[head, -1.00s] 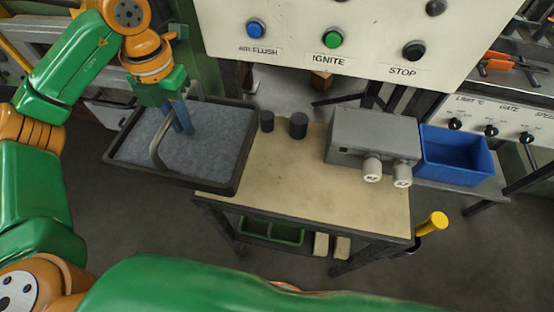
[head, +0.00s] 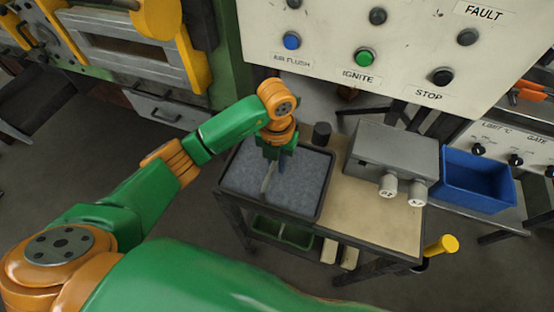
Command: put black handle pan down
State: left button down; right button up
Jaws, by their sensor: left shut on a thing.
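The pan (head: 326,188) is a wide, shallow dark tray with a speckled blue-grey inside. Its raised handle (head: 268,178) looks grey here rather than black. My left gripper (head: 282,168) points down over the pan's middle, shut on the handle, which its fingers partly hide. The pan looks level and covers the left end of the worktable (head: 385,226). I cannot tell whether its underside touches the tabletop. My right gripper is not in view.
A dark cylinder (head: 321,134) stands just behind the pan. A grey box (head: 393,155) with two white knobs sits to the right, and a blue bin (head: 480,180) beyond it. The control panel (head: 400,45) overhangs behind. The tabletop's front right is clear.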

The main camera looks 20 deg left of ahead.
pick_arm(q)
jog(key=c, duration=0.9)
grip_release()
jog(key=shift+o, duration=0.2)
notch_tip(320, 180, up, 12)
jog(key=shift+r, duration=0.1)
